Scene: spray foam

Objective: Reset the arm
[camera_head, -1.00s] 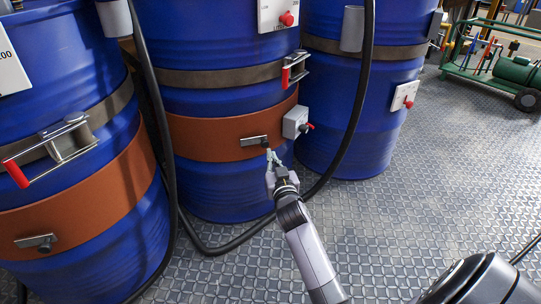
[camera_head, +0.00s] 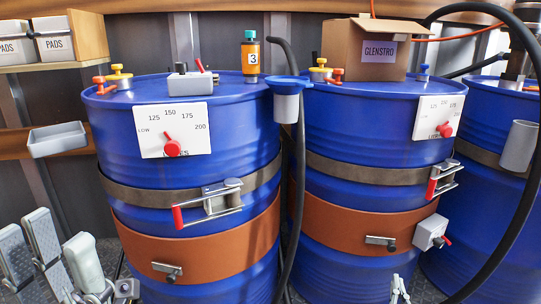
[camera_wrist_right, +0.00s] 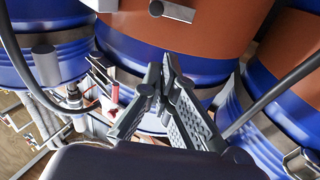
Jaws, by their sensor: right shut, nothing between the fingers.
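My right gripper (camera_head: 400,283) shows only as a small tip at the bottom edge of the head view, in front of the right-hand drum's lower part. In the right wrist view my right gripper (camera_wrist_right: 160,88) has its grey fingers together at the tips, with nothing between them. My left gripper (camera_head: 45,250) is at the lower left of the head view, beside the left drum. Its grey ridged pads point up, and its lower part is cut off by the frame.
Blue drums (camera_head: 130,130) with orange bands (camera_head: 215,255) stand close ahead. They carry red-handled latches (camera_head: 210,205), dials (camera_head: 172,130) and small fittings. A black hose (camera_head: 290,180) hangs between two drums.

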